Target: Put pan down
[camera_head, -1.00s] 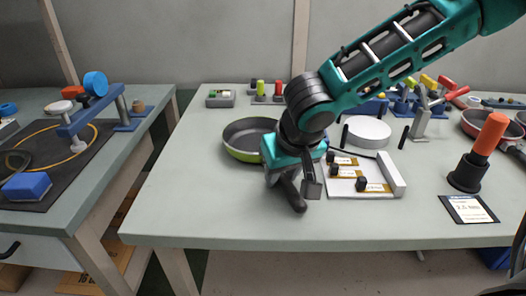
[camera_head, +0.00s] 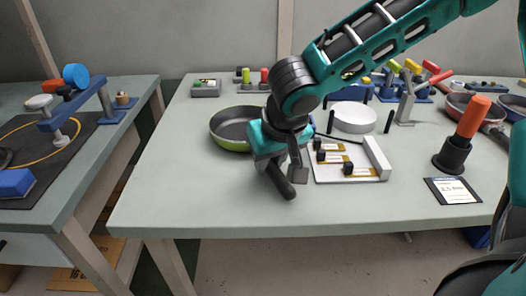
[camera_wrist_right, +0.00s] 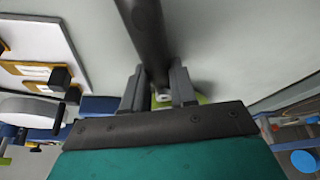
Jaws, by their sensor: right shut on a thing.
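The green pan with a dark inside (camera_head: 228,130) is at the left-middle of the table in the head view, its bowl partly hidden behind my right wrist. Its dark handle (camera_head: 286,187) points toward the table's front edge. My right gripper (camera_head: 279,172) is shut on the handle. In the right wrist view the handle (camera_wrist_right: 147,40) runs between the two fingers of the gripper (camera_wrist_right: 158,88), and a sliver of green pan (camera_wrist_right: 203,100) shows behind them. The pan looks level at the tabletop; I cannot tell whether its base touches. My left gripper is not in view.
A white board with black knobs (camera_head: 330,172) lies just right of the gripper, with a white round disc (camera_head: 354,117) behind it. An orange-handled tool in a black holder (camera_head: 453,155) and a label card (camera_head: 453,190) are farther right. The table's front left (camera_head: 185,200) is clear.

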